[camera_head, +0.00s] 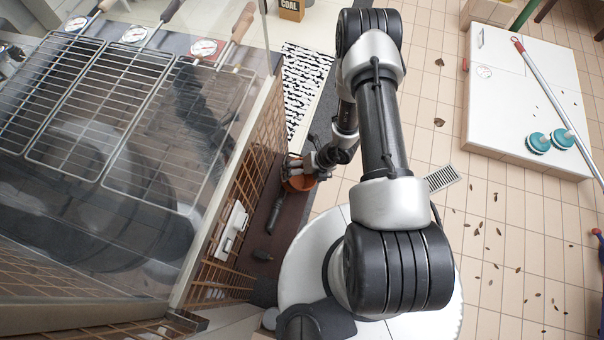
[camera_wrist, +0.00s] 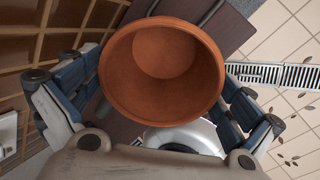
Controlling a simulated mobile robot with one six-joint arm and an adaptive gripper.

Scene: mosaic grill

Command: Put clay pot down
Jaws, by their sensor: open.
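The orange-brown clay pot (camera_wrist: 163,70) fills the middle of the wrist view, with its open mouth facing the camera. My gripper (camera_wrist: 162,80) is open, with one finger on each side of the pot. Whether either finger touches it is unclear. The shelf's board also shows behind the pot in the wrist view (camera_wrist: 228,28). The pot's base is hidden, so I cannot tell whether it rests on the shelf.
A brown tiled grill wall (camera_head: 232,180) runs along the shelf's left side. A dark-handled tool (camera_head: 274,212) lies on the shelf. Grill racks (camera_head: 72,100) stand behind a glass panel at left. A white cabinet (camera_head: 515,95) is at upper right.

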